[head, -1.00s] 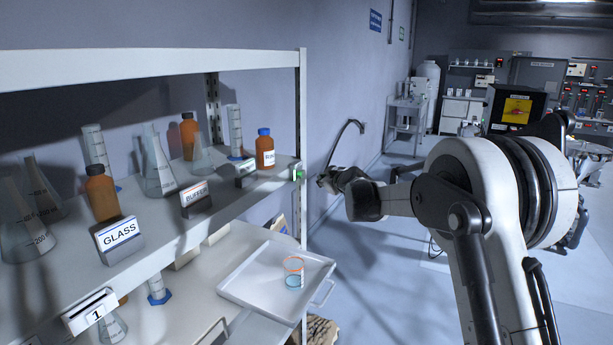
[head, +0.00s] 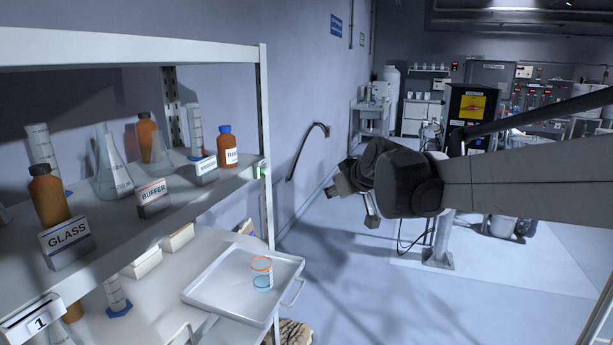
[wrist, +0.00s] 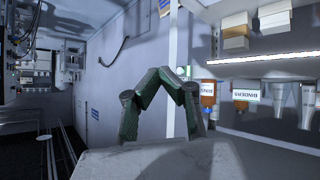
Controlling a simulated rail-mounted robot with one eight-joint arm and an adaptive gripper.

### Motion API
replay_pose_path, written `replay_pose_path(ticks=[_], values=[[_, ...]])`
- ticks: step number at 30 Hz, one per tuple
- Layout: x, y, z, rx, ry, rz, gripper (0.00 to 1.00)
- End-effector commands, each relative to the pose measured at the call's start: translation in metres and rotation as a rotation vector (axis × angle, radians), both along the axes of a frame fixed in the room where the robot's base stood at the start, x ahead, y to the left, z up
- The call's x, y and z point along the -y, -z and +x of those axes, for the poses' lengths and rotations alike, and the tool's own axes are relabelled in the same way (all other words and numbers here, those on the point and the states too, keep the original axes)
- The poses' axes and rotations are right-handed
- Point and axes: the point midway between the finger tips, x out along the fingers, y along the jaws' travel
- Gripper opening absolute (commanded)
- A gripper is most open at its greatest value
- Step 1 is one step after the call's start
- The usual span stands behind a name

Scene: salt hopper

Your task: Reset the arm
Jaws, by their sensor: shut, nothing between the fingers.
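My gripper (wrist: 161,76) is shut and empty in the wrist view, its two green-grey fingers meeting at the tips in a peak. In the head view my gripper (head: 343,188) is at the left end of my arm, which reaches in from the right edge. It is in the air to the right of the shelf rack, apart from it. Its fingertips are small and partly unclear there.
A white shelf rack (head: 266,130) at left holds bottles (head: 228,150), flasks (head: 112,165) and labels. Open floor (head: 350,290) lies beyond. A cabinet with a yellow sign (head: 470,108) stands behind my arm.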

Motion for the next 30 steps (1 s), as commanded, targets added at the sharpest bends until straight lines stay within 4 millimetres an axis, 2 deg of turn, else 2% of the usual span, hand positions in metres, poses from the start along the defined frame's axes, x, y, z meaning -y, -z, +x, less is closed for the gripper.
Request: replay_pose_path(ticks=[1, 3, 11, 21, 27, 30], values=[[0.008, 0.004, -0.020, -0.019, 0.018, 0.004, 0.00], [0.018, 0.009, -0.045, -0.049, 0.045, 0.011, 0.00], [0.054, 0.039, -0.140, -0.155, 0.157, 0.033, 0.00], [0.097, 0.102, -0.261, -0.281, 0.333, 0.057, 0.00], [0.118, 0.145, -0.322, -0.340, 0.439, 0.069, 0.00], [0.125, 0.161, -0.341, -0.360, 0.478, 0.071, 0.00]])
